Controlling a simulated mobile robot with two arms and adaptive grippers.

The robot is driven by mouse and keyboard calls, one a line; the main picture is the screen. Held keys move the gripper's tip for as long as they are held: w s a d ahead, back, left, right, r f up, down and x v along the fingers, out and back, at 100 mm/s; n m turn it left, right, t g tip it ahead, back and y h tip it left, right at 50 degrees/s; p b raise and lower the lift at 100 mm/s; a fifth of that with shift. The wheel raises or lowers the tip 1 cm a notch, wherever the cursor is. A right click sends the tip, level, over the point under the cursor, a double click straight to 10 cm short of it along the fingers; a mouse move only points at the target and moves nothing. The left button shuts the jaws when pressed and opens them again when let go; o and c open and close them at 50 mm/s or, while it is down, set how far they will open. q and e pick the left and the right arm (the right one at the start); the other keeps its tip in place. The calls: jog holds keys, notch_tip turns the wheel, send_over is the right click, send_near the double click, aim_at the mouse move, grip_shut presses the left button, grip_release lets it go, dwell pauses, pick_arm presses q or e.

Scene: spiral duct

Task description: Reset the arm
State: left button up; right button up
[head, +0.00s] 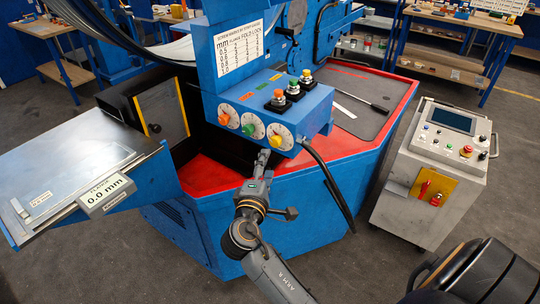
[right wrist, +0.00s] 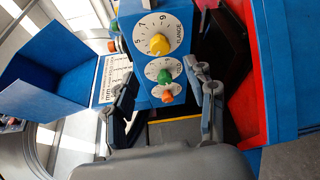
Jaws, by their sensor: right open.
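My right gripper (head: 264,160) reaches up from the bottom middle of the head view to the front of the blue control box (head: 318,108). It is just below the yellow knob (head: 275,140). In the right wrist view my right gripper (right wrist: 160,62) is open, with its fingers spread on either side of the box front. The yellow knob (right wrist: 158,44), a green knob (right wrist: 164,76) and an orange knob (right wrist: 167,97) show between the fingers. I see nothing held, and cannot tell if a finger touches the box. My left gripper is not in view.
Orange, green and yellow push buttons (head: 292,88) top the box. A screwdriver (head: 367,104) lies on the red-edged machine top. A grey control cabinet (head: 435,170) stands right. Floor between machine and cabinet is open.

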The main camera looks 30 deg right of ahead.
jog(key=shift+v, duration=0.9)
jog(key=shift+w+f, duration=0.1)
jog(key=a+f+n+g+y, duration=0.1)
jog(key=a+f+y, duration=0.15)
jog(key=f, duration=0.85)
jog(key=a+f+n+g+y, duration=0.1)
jog(key=a+f+y, duration=0.15)
jog(key=f, duration=0.85)
jog(key=s+a+f+m+g+y, duration=0.15)
jog(key=s+f, duration=0.25)
jog(key=f, duration=0.4)
jog(key=s+a+f+g+y, duration=0.1)
jog(key=s+f+g+y, duration=0.15)
jog(key=s+f, duration=0.45)
jog(key=s+f+m+g+y+b, duration=0.1)
jog(key=s+f+m+g+y, duration=0.15)
jog(key=s+f, duration=1.1)
jog(key=s+d+f+m+g, duration=0.1)
jog(key=s+f+m, duration=0.2)
jog(key=s, duration=0.6)
jog(key=s+d+f+m+g, duration=0.1)
jog(key=s+f+m+g, duration=0.1)
jog(key=s+f, duration=0.4)
jog(key=s+m+y, duration=0.1)
jog(key=s, duration=0.3)
jog(key=shift+s+f, duration=0.15)
jog(key=shift+f, duration=0.05)
